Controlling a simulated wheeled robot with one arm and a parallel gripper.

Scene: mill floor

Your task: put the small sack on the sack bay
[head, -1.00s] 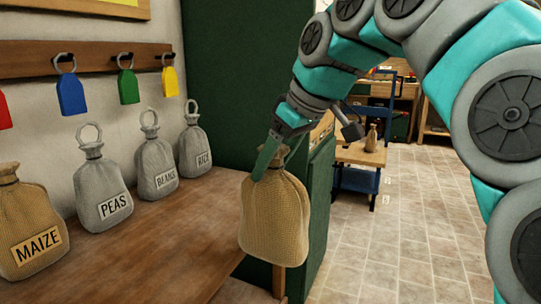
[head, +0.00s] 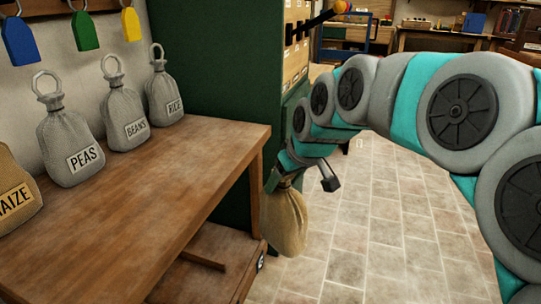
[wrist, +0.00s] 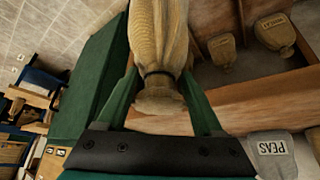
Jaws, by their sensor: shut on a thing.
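A plain tan sack (head: 286,222), with no label visible on it, hangs from my gripper (head: 274,178) just past the right end of the wooden bench, below its top. In the wrist view the sack (wrist: 158,35) is gripped by its tied neck between the two green fingers of my gripper (wrist: 160,88). I cannot tell which place is the sack bay. A low wooden shelf (head: 215,245) under the bench is partly visible. The wrist view shows two tan sacks (wrist: 222,50) (wrist: 274,30) on a lower wooden surface.
On the bench top (head: 190,165) stand grey sacks marked PEAS (head: 72,140), BEANS (head: 125,115) and RICE (head: 162,92), and a tan MAIZE sack (head: 14,190). A green cabinet (head: 215,60) stands behind the bench. The tiled floor (head: 375,230) to the right is open.

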